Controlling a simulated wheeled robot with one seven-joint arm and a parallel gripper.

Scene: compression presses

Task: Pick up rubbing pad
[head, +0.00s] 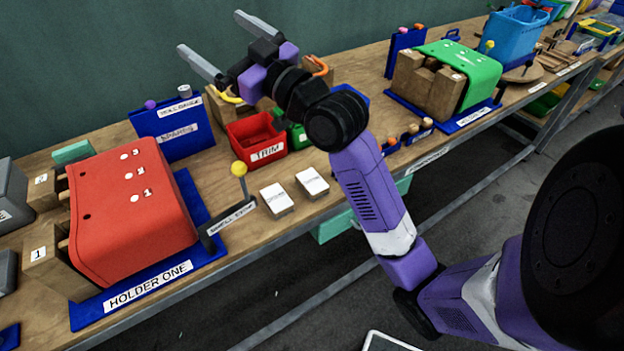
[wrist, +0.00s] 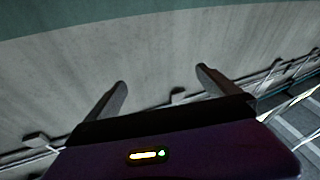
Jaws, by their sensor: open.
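I cannot pick out the rubbing pad for sure in either view. Two small blocks with white labelled tops, a left one (head: 277,200) and a right one (head: 312,182), lie near the bench's front edge, their print too small to read. A flat teal block (head: 72,153) lies behind the red holder. My gripper (head: 211,34) is open and empty, raised above the back of the bench with its fingers pointing up and left at the wall. In the wrist view my gripper (wrist: 160,76) has its fingers wide apart with only wall between them.
A red holder (head: 130,205) labelled HOLDER ONE fills the bench's left. A blue rack (head: 175,130), a red TRIM bin (head: 257,140) and a yellow-knobbed stand (head: 239,170) are near the middle. A green holder (head: 465,70) and a blue bin (head: 515,32) stand farther right.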

